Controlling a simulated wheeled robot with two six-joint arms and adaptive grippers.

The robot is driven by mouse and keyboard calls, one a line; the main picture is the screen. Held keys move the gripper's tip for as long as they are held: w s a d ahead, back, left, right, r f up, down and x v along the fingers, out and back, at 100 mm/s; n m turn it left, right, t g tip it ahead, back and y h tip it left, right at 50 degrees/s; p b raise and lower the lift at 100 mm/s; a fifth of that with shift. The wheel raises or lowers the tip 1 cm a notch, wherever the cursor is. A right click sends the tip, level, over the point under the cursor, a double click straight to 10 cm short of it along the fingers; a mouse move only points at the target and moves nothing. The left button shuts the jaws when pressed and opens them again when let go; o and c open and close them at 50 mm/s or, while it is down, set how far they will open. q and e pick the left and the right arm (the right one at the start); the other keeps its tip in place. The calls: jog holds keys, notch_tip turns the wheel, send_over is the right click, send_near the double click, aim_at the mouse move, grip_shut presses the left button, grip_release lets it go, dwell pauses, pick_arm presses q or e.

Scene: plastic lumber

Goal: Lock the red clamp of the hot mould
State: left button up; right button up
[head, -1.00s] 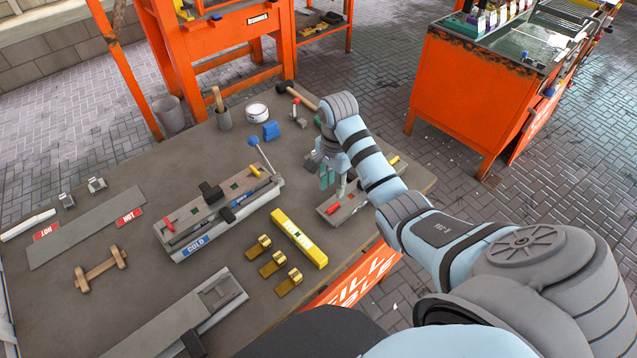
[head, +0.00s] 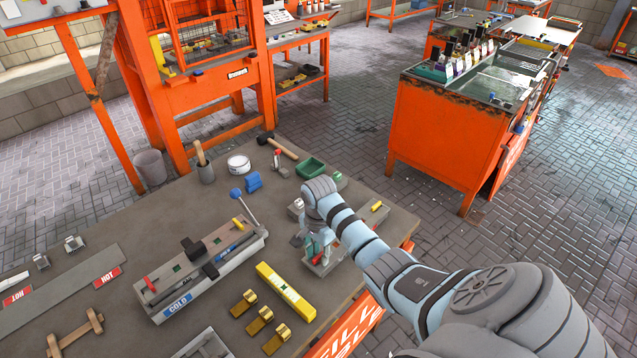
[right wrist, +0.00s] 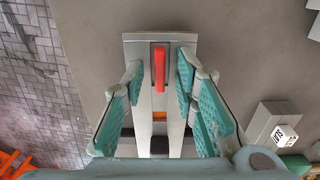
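A grey mould (head: 373,217) lies at the right of the table, partly hidden under my right arm, with a yellow clamp (head: 376,206) at its far end. No label on it is readable. In the right wrist view the mould's end plate (right wrist: 137,50) carries a red clamp (right wrist: 159,68) in a dark slot. My right gripper (head: 315,250) is over that end. In the wrist view its teal fingers (right wrist: 158,84) are spread apart on either side of the clamp, with gaps, holding nothing. I cannot tell how far the clamp is tilted. My left gripper is out of view.
A mould marked COLD (head: 172,303) stands left of my gripper, with its own red clamp and a blue-knobbed lever. A yellow level (head: 285,291) and brass pieces (head: 260,320) lie between. A mallet (head: 277,145) and green tray (head: 310,167) lie behind.

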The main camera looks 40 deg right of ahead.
grip_shut()
jog(key=m, duration=0.7)
jog(key=shift+m, duration=1.3)
jog(key=m, duration=0.3)
jog(key=shift+m, duration=0.4)
jog(key=m, duration=0.5)
jog(key=shift+o, duration=1.8)
grip_release()
